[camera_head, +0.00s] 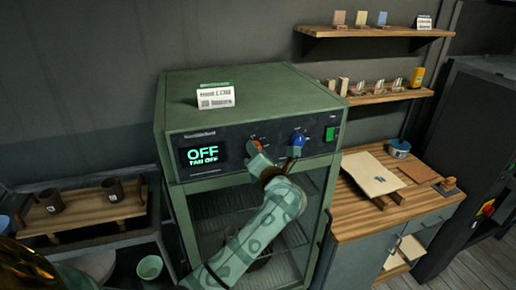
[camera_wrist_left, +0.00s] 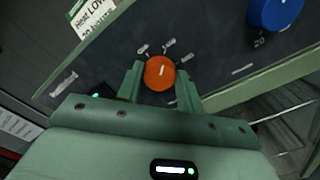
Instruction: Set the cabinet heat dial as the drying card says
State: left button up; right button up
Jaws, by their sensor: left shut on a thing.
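The green drying cabinet (camera_head: 240,108) has a dark front panel. The orange-red dial (camera_wrist_left: 160,72) sits on this panel, with a short white line on its face and small blurred labels around it. My left gripper (camera_head: 257,150) is shut on this dial, one finger on each side. A blue dial (camera_head: 298,138) is to its right, apart from the gripper. The display (camera_head: 203,154) reads OFF and FAN OFF. The white drying card (camera_head: 215,96) stands on the cabinet top; in the wrist view its card text (camera_wrist_left: 97,16) reads "Heat LOW" and seemingly "20 MINUTES". My right gripper is out of view.
A green switch (camera_head: 330,133) is at the panel's right end. A wooden-topped bench (camera_head: 385,215) with boards stands right of the cabinet. Two shelves (camera_head: 372,31) with small samples hang on the wall above. A wooden rack (camera_head: 85,213) with dark mugs is at left.

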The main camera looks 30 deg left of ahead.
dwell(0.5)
pick_arm(q)
jog(key=o, duration=1)
